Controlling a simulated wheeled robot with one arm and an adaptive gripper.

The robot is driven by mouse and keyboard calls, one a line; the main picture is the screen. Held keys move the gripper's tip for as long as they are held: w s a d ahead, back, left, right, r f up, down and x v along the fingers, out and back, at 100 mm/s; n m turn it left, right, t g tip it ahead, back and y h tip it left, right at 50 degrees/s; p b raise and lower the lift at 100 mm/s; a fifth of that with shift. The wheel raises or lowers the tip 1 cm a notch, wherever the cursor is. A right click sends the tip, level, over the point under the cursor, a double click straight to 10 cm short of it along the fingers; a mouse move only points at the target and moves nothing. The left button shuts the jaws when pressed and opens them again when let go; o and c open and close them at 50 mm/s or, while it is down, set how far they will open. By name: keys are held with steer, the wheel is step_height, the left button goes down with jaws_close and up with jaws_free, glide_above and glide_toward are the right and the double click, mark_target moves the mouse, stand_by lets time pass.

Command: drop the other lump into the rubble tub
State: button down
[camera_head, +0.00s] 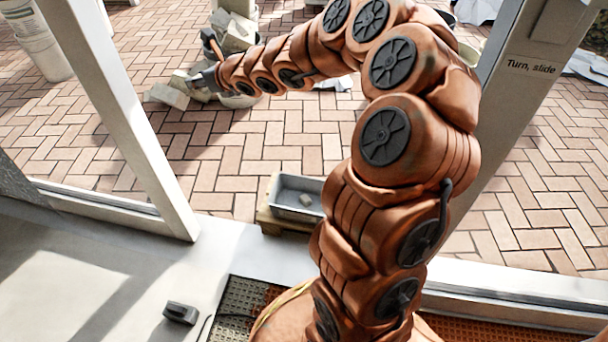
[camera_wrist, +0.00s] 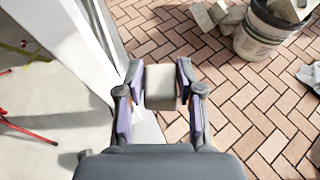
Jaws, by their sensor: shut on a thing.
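In the wrist view my gripper (camera_wrist: 160,88) is shut on a pale grey, blocky lump (camera_wrist: 160,86), held between its two fingers above the ground. In the head view my gripper (camera_head: 203,79) is at the far left end of the arm, beside a rubble pile. I cannot clearly tell the held lump from the pale blocks there. The grey rubble tub (camera_head: 285,206) stands on a wooden pallet near the doorway, well to the right and nearer. One small pale lump (camera_head: 305,200) lies inside it. The arm partly covers the tub's right side.
A rubble-filled bucket (camera_wrist: 262,38) stands upper right in the wrist view. White door frame posts (camera_head: 120,110) flank the opening. A dark block (camera_head: 180,313) lies on the floor inside. Paving before the tub is clear.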

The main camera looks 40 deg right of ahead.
steer(key=w+d+f+n+y, duration=0.1)
steer(key=w+d+f, duration=0.45)
steer(key=d, duration=0.45)
steer(key=s+d+f+n+g+y, duration=0.25)
steer(key=d+f, duration=0.35)
steer(key=f, duration=0.5)
steer(key=shift+s+d+f+n+g+y+b, duration=0.8)
steer(key=shift+s+f, duration=2)
steer(key=shift+f, duration=1.85)
steer(key=shift+s+d+f+n+g+y+b, duration=0.5)
steer(key=shift+s+d+f+n, duration=0.55)
steer(key=shift+s+f, duration=2.7)
steer(key=shift+s+d+f+n+g+y+b, duration=0.65)
steer(key=shift+s+d+f, duration=0.85)
steer(key=shift+f, duration=4.05)
steer(key=shift+s+a, duration=0.35)
